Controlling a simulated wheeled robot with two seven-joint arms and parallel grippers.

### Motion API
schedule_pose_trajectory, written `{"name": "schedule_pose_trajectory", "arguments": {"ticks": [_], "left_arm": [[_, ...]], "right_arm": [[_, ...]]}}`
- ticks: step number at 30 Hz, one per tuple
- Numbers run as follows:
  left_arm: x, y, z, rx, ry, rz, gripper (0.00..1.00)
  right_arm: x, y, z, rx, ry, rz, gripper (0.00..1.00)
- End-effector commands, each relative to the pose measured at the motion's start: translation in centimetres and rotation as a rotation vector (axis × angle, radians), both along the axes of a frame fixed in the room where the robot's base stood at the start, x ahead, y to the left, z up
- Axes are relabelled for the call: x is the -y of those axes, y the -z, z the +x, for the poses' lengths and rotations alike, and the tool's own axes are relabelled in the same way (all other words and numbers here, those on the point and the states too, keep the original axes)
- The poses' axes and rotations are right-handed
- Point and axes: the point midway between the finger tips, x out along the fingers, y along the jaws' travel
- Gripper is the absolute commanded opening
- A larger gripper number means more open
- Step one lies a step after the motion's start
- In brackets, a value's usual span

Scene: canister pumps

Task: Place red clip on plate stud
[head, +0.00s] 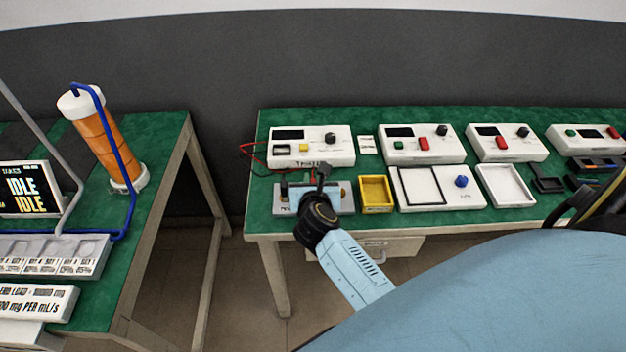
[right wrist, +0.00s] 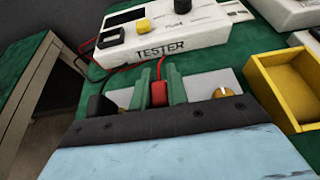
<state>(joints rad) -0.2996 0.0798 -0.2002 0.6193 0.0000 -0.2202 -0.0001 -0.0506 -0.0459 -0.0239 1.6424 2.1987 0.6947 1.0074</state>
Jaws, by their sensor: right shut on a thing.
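The red clip (right wrist: 159,94) sits between the two green fingers of my right gripper (right wrist: 160,88) in the right wrist view, with a red lead running up from it. My right gripper (head: 321,176) is shut on it, over the grey stud plate (head: 283,207) in front of the tester (head: 311,155). The plate also shows behind the fingers in the right wrist view (right wrist: 199,83). A brass stud (right wrist: 222,93) is to the right of the fingers. A black clip (right wrist: 100,106) is at the plate's left. Whether the red clip touches the plate is hidden. My left gripper is not in view.
A yellow tray (head: 376,207) stands just right of the plate. A white panel with a blue knob (head: 461,181) and a white tray (head: 506,198) are farther right. More instruments line the back. A gap separates the left table with the orange canister (head: 95,141).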

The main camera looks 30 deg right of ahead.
Motion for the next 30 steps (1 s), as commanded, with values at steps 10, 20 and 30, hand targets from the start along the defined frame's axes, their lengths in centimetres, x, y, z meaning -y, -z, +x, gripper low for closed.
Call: {"name": "schedule_pose_trajectory", "arguments": {"ticks": [10,20,30], "left_arm": [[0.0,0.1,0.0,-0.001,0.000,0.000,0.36],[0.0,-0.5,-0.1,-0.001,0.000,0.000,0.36],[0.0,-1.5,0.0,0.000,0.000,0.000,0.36]], "right_arm": [[0.0,0.1,0.0,-0.001,0.000,0.001,0.37],[-0.8,-0.8,-1.3,-0.002,-0.001,0.002,0.37],[-4.3,-3.6,-7.0,-0.002,0.001,0.004,0.37]]}}
